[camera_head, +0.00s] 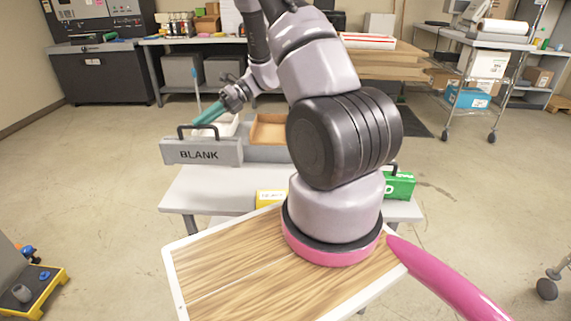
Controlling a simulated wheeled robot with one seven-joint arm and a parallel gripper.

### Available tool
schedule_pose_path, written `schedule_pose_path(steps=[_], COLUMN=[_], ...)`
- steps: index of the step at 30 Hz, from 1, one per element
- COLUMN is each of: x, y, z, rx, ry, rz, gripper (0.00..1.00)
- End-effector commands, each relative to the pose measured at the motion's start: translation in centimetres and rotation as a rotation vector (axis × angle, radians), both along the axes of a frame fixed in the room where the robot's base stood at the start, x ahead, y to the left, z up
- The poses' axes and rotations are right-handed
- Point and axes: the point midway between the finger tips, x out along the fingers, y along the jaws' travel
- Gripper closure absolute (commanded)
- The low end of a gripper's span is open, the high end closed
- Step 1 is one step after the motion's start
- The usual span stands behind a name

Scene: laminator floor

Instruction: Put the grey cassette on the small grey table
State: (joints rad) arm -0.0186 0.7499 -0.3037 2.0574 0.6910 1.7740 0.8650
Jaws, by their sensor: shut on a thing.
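The grey cassette (201,154) is a flat block labelled "BLANK" with a dark handle on top. It is upright at the left, over the back left part of a small grey-topped table (190,192). I cannot tell whether its lower edge touches the tabletop. My gripper (206,115) has teal fingers, which come down to the cassette's handle from the upper right and are shut on it. The fingertips are small in this view. My arm hides the middle and right of the table.
A wooden tray (268,130) and grey box parts are behind the cassette. A yellow-edged cart (45,290) stands at lower left. Open floor lies left.

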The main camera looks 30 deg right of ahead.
Motion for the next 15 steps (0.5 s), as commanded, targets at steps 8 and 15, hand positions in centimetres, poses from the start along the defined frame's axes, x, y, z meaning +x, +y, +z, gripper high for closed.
schedule_pose_path(steps=[8, 15], x=[0.9, 0.9], y=[0.0, 0.0], z=[0.1, -3.7], rx=[0.002, 0.002], ry=[-0.003, 0.001], rz=[-0.002, -0.002], gripper=[1.00, 1.00])
